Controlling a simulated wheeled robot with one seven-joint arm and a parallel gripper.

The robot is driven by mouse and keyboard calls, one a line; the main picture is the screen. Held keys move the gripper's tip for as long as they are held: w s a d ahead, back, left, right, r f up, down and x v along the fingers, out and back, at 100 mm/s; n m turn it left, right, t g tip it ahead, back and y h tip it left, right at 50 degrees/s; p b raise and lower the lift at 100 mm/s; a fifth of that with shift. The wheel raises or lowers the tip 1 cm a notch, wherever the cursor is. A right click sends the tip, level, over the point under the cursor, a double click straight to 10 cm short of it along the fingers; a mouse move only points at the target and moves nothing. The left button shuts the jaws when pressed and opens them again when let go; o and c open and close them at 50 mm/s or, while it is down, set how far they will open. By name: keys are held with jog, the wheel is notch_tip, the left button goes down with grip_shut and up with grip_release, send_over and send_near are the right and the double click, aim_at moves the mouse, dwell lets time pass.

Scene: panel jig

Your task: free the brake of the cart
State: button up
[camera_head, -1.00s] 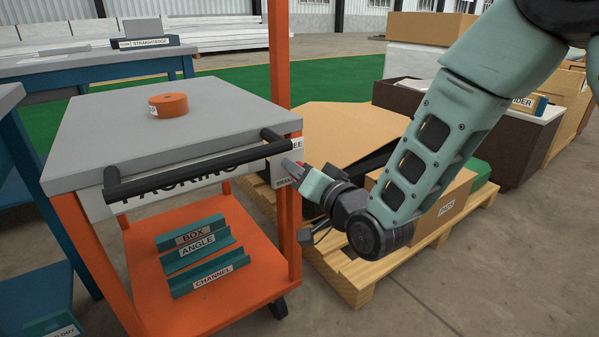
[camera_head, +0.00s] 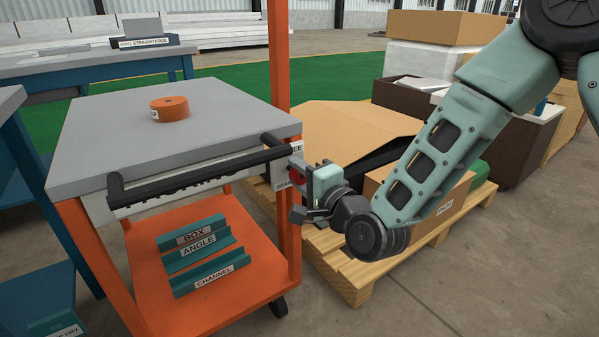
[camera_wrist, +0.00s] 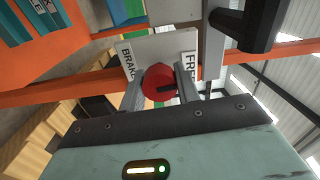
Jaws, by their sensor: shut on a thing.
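The orange cart with a grey top (camera_head: 170,130) stands at the left with its black handle (camera_head: 200,176) facing me. A white plate (camera_wrist: 160,45) sits at its right front post, under the handle's right end. In the wrist view the plate reads BRAKE at the left and FREE, partly hidden, at the right. A round red knob (camera_wrist: 156,80) stands out from the plate; a dark mark on its face lies toward the right, FREE side. My gripper (camera_wrist: 159,84) is shut on the knob, one finger on each side. In the head view my gripper (camera_head: 299,180) partly hides knob and plate.
An orange disc (camera_head: 169,108) lies on the cart top. Teal holders (camera_head: 205,255) labelled BOX, ANGLE and CHANNEL are on the lower shelf. A wooden pallet (camera_head: 357,280) with cartons stands close to the right of the cart, under my arm. Blue tables are at the left.

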jog(key=shift+m, duration=0.4)
jog(key=o, duration=1)
jog(key=p+v, duration=1.6)
jog(key=v, duration=0.1)
jog(key=shift+s+d+p, duration=0.15)
jog(key=shift+p, duration=0.15)
